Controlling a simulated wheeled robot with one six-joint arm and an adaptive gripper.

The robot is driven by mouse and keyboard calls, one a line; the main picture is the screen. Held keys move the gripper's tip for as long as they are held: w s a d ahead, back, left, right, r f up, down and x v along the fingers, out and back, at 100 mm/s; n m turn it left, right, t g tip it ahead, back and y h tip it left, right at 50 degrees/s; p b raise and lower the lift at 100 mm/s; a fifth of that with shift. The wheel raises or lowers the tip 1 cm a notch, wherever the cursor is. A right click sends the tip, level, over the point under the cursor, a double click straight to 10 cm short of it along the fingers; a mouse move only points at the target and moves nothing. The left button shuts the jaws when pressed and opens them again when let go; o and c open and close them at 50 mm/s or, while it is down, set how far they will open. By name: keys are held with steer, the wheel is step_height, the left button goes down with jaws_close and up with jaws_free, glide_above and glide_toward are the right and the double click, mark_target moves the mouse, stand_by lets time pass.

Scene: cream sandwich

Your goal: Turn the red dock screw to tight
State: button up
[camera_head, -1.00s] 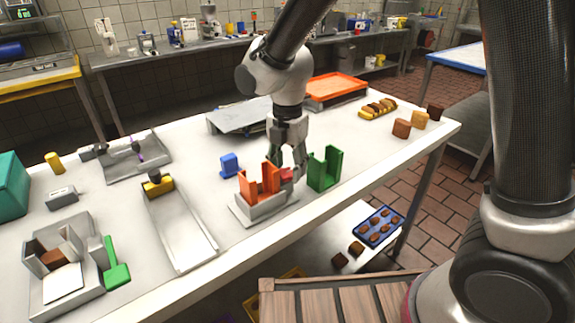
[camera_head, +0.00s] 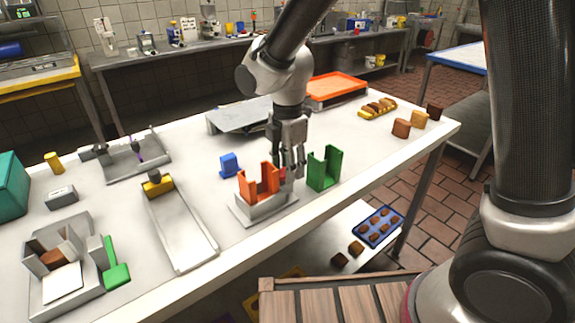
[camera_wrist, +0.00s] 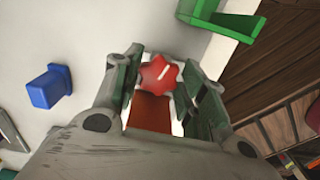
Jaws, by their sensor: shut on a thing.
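The red dock screw (camera_wrist: 160,73) has a star-shaped head with a pale line across it. It sits between the two fingers of my gripper (camera_wrist: 163,85) in the wrist view, and the fingers are shut on it. In the head view my gripper (camera_head: 287,172) points down at the right side of the grey dock (camera_head: 262,211). An orange slotted holder (camera_head: 258,184) stands on the dock, left of my gripper. The screw is mostly hidden by the fingers in the head view.
A green slotted holder (camera_head: 324,170) stands close to the right of my gripper. A blue block (camera_head: 229,165) stands to the left. A grey ramp (camera_head: 183,230) and a grey plate (camera_head: 238,116) lie farther off. The table's front edge is near.

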steer(key=shift+s+m, duration=0.1)
steer(key=shift+m, duration=2.1)
steer(key=o, duration=1)
step_height(320, 180, up, 12)
steer(key=shift+r, duration=0.1)
